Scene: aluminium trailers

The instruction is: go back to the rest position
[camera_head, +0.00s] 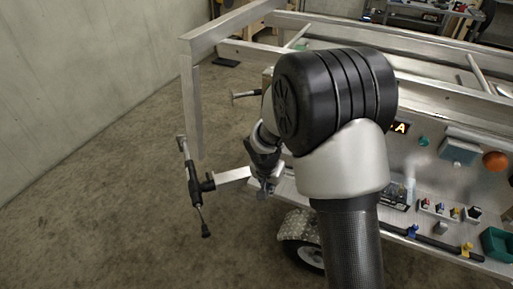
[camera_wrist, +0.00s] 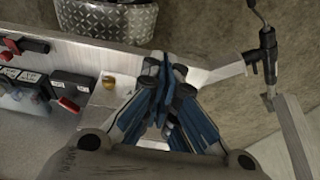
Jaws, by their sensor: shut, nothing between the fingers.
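My gripper (camera_wrist: 163,75) is shut and empty in the wrist view, its blue-and-grey fingers meeting over the edge of the trailer's grey panel. In the head view my gripper (camera_head: 264,190) is small and partly hidden behind my own arm, close to the trailer's side bracket. My arm rises from the bottom of the head view and bends toward the left, covering the middle of the trailer.
The aluminium trailer frame (camera_head: 191,100) has a jockey stand (camera_head: 193,185) on a bracket (camera_head: 232,175). A wheel (camera_head: 302,255) is below. Right of my arm are switches (camera_head: 440,209), an orange knob (camera_head: 495,161) and a green bin (camera_head: 496,243). Floor at left is clear.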

